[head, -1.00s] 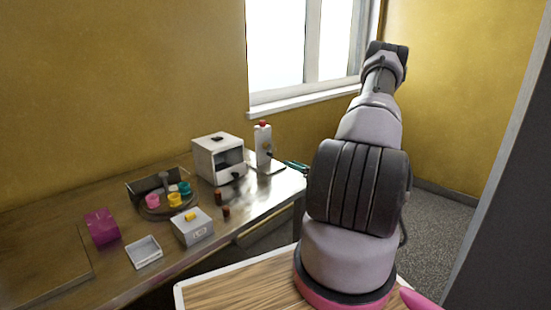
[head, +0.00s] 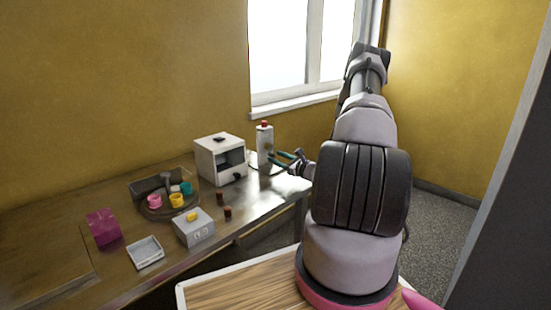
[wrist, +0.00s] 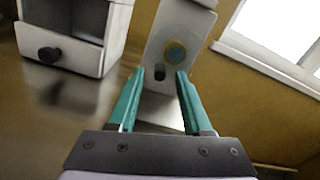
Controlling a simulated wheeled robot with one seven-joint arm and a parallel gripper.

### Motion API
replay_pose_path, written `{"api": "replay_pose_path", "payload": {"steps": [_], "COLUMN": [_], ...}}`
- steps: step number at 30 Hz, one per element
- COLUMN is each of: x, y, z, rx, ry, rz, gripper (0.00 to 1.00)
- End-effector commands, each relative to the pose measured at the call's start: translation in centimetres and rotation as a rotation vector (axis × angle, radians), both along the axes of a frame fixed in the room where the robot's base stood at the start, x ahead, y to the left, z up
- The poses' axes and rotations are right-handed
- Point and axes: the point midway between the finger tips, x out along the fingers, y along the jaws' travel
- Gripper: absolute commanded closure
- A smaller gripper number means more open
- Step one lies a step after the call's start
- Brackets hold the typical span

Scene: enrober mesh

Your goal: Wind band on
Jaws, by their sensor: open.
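My gripper (head: 288,157) has teal fingers and is open. In the head view it is close to the white upright unit with the red top (head: 265,145) at the table's back right. In the wrist view the open fingers (wrist: 161,74) point at this white unit (wrist: 158,40). A round yellow and blue-grey disc (wrist: 175,53) and a small dark knob (wrist: 159,73) are on its face. The knob appears between the fingertips; I cannot tell how far in front it is. Nothing is visibly held. I cannot make out which part is the band.
A white open-fronted box (head: 220,160) with a dark knob (wrist: 50,54) stands left of the unit.

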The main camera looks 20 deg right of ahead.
Motion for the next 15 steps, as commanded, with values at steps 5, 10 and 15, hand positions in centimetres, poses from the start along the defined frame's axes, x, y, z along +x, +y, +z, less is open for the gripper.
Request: {"api": "replay_pose_path", "payload": {"steps": [5,10,15], "x": [1.22,1.39,1.37], "y": [0.45,0.50,0.49], "z": [-0.02,-0.02,-0.01], "rx": [0.000,0.001,0.001], "ry": [0.000,0.000,0.000], "rz": [0.000,0.000,0.000], "gripper": [0.50,0.50,0.69]}}
